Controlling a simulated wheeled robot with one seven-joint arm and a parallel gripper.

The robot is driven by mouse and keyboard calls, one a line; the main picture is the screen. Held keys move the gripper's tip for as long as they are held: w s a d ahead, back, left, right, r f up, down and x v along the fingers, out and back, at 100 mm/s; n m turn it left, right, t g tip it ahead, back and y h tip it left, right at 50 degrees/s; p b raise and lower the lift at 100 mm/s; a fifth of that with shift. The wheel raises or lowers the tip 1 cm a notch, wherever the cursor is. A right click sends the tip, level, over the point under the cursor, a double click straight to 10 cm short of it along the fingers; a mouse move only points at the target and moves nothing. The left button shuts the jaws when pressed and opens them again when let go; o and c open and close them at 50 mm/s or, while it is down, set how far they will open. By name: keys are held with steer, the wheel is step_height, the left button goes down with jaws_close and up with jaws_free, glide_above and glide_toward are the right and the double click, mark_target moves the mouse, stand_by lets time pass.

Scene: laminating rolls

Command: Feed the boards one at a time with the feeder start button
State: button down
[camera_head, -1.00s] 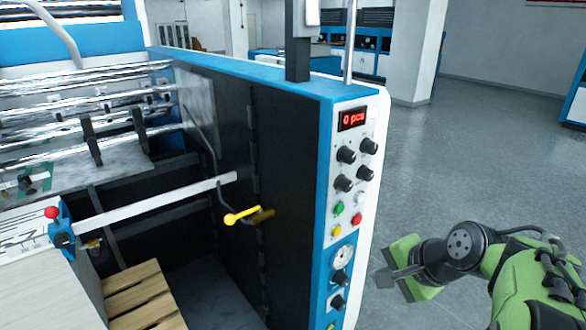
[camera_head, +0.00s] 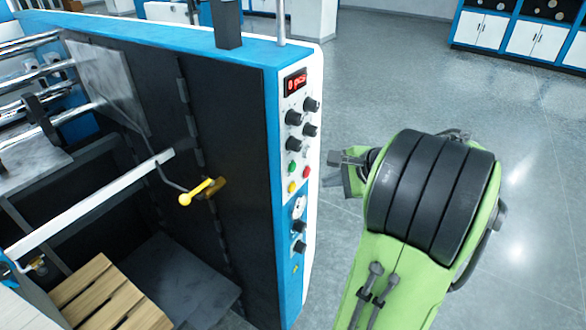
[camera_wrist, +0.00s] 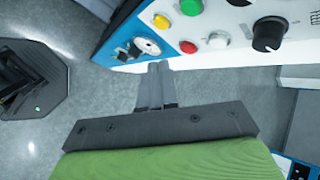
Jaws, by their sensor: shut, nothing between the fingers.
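A green button (camera_head: 292,168), a red button (camera_head: 305,173) and a yellow button (camera_head: 291,187) sit below the black knobs. In the head view my gripper (camera_head: 334,158) is right of the panel, partly hidden by my arm.
A yellow-handled lever (camera_head: 200,191) sticks out from the machine's dark side wall. A wooden pallet (camera_head: 105,296) lies at lower left. Grey floor is open to the right of the machine, with blue-white cabinets (camera_head: 520,38) far behind.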

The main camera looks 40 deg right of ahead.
mark_target(292, 167)
steer(key=shift+w+a+p, duration=0.1)
steer(key=shift+w+a, duration=0.2)
steer(key=shift+w, duration=0.6)
steer(key=shift+w+a+p, duration=0.1)
steer(key=shift+w+a, duration=0.25)
steer(key=shift+w, duration=0.55)
steer(key=shift+w+a+p, duration=0.1)
steer(key=shift+w+a, duration=0.2)
steer(key=shift+w, duration=0.6)
steer(key=shift+w+a+p, duration=0.1)
steer(key=shift+w+p, duration=0.2)
steer(key=shift+w, duration=0.1)
steer(key=shift+w+a, duration=0.15)
steer(key=shift+w, duration=0.25)
steer(key=shift+s, duration=0.1)
stand_by(0.5)
steer(key=shift+s+d+p, duration=0.25)
steer(key=shift+s+p, duration=0.05)
steer(key=shift+s, duration=0.45)
